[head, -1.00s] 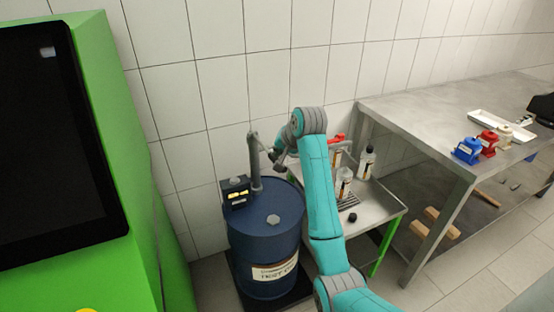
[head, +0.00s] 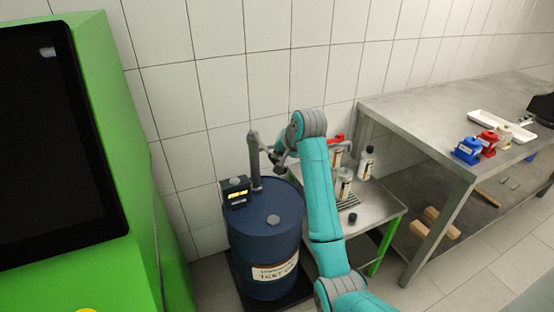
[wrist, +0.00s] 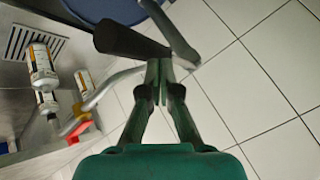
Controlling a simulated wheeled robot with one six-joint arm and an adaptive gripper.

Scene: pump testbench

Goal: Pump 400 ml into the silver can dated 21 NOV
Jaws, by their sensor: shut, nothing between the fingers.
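The blue drum (head: 265,245) carries an upright grey pump (head: 254,160) and a black meter with a lit yellow display (head: 237,196), too small to read. My gripper (wrist: 158,68) is shut and empty. Its fingertips are right by the pump's dark handle (wrist: 128,41) and grey lever (wrist: 176,35); I cannot tell whether they touch. In the head view my arm partly hides the gripper beside the pump. Silver labelled cans (head: 345,184) stand on the side table, and also show in the wrist view (wrist: 42,65). Their dates are unreadable.
The steel side table (head: 378,208) with green legs has a drain grate and a black cap (head: 352,218). A red part (wrist: 76,130) is by the pump's pipe. A workbench (head: 420,108) stands right, a green cabinet (head: 150,240) left. The tiled wall is close behind.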

